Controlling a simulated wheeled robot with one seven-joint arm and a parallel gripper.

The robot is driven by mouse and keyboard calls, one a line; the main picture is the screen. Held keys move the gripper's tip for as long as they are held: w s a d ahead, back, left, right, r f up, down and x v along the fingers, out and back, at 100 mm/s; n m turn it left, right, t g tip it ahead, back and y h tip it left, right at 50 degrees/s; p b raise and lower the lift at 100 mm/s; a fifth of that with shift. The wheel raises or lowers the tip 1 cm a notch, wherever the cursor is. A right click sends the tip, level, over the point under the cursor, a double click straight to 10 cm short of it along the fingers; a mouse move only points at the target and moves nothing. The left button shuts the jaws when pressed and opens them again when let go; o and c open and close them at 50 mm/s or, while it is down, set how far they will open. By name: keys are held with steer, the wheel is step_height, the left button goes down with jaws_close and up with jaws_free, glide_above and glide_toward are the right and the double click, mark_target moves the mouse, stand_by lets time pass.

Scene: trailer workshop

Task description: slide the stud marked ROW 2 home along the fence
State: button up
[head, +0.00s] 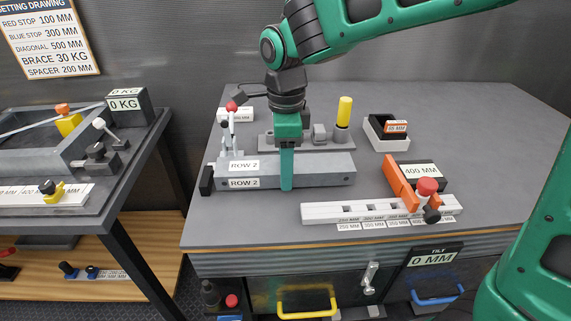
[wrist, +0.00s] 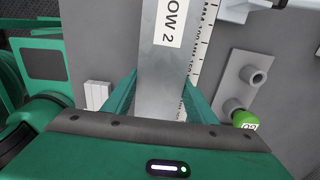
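The stud marked ROW 2 (head: 325,165) is a long grey bar lying crosswise on the bench, with ROW 2 labels on its top and front near its left end. My gripper (head: 286,185) comes down over its middle, one green finger in front of it. In the wrist view my gripper (wrist: 160,90) has a finger against each side of the stud (wrist: 165,80), with no clear gap. A black block (head: 206,180) stands just beyond the stud's left end; contact is unclear. A white millimetre scale (wrist: 202,45) runs along one side. I cannot clearly make out the fence.
A red-knobbed clamp (head: 231,112) stands at the back left. Behind the stud is a grey fixture with a yellow-capped post (head: 343,112). A white slotted rail (head: 330,212) with an orange block (head: 400,187) lies in front right.

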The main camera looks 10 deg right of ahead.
steer(key=shift+o, duration=0.9)
steer(key=shift+s+f, duration=0.25)
steer(key=shift+s, duration=0.1)
steer(key=shift+w, duration=0.1)
steer(key=shift+w+a+r, duration=0.1)
steer(key=shift+w+r, duration=0.25)
steer(key=shift+r, duration=0.05)
steer(key=shift+w+r, duration=0.3)
steer(key=shift+r, duration=0.3)
steer(key=shift+w+r, duration=0.3)
steer(key=shift+r, duration=0.3)
step_height(320, 180, up, 8)
steer(key=s, duration=0.2)
